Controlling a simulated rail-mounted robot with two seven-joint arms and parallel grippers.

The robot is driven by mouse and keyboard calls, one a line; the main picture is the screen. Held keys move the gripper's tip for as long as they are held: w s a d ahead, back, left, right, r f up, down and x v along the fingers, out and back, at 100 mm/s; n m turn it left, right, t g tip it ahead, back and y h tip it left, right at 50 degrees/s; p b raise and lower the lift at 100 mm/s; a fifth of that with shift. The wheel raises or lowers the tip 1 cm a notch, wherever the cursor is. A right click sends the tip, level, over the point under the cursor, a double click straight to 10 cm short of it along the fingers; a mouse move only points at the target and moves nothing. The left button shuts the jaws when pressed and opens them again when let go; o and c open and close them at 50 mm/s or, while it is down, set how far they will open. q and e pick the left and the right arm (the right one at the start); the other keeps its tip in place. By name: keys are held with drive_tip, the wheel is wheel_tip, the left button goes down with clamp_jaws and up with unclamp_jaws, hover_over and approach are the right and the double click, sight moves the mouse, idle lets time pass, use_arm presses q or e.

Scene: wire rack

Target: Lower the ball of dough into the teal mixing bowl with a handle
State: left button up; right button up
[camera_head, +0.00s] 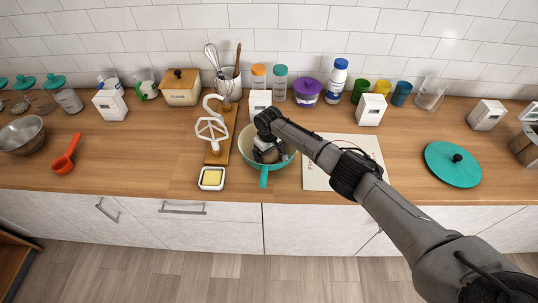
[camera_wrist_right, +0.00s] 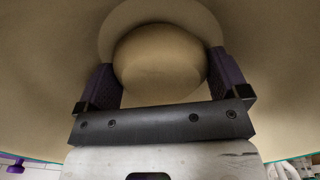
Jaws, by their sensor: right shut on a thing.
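The teal mixing bowl with a handle (camera_head: 264,178) stands on the wooden counter, its handle toward the front edge. My right gripper (camera_head: 268,153) is down inside the bowl's opening and hides much of its inside. In the right wrist view the right gripper (camera_wrist_right: 162,85) is shut on the ball of dough (camera_wrist_right: 160,62), a smooth tan ball between the two dark fingers. The pale bowl inside (camera_wrist_right: 40,70) surrounds it in that view. I cannot tell whether the dough touches the bowl's bottom. My left gripper is not in view.
A butter dish (camera_head: 212,178) sits left of the bowl's handle. A white mat (camera_head: 345,148) lies right of the bowl, under my arm. Jars and boxes line the back wall.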

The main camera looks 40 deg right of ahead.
drive_tip(key=o, duration=0.7)
wheel_tip(320, 180, up, 14)
drive_tip(key=shift+f+p, duration=0.1)
drive_tip(key=shift+p, duration=0.7)
